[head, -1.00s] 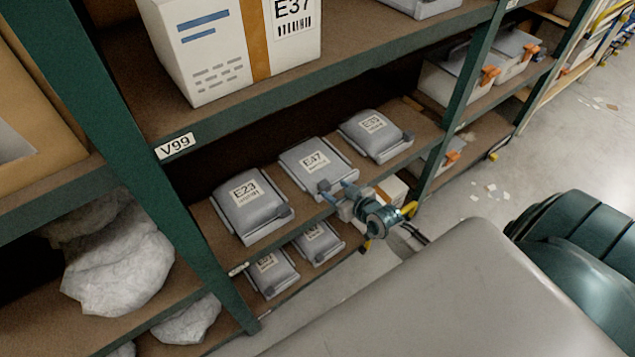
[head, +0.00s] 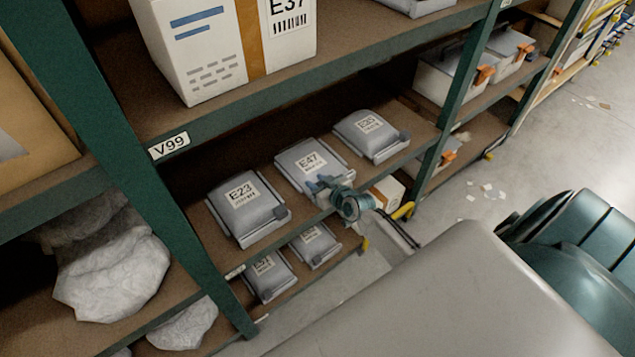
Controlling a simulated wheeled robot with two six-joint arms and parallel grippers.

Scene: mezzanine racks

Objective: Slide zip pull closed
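Several grey zip pouches lie on the middle shelf. The pouch labelled E47 (head: 300,166) is in the centre, with the E23 pouch (head: 243,212) left of it and another labelled pouch (head: 368,137) right of it. My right gripper (head: 318,186) is at the front right corner of the E47 pouch and covers part of its front edge. It looks very close to the pouch; I cannot tell if it touches. The fingers are too small to tell if they are open or shut. No zip pull can be made out. My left gripper is not in view.
Green uprights and shelf edges frame the pouches. A white E37 box (head: 205,60) stands on the shelf above. More grey pouches (head: 270,277) lie on the shelf below. White wrapped bundles (head: 112,270) are at the left. The floor at the right is mostly clear, with paper scraps.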

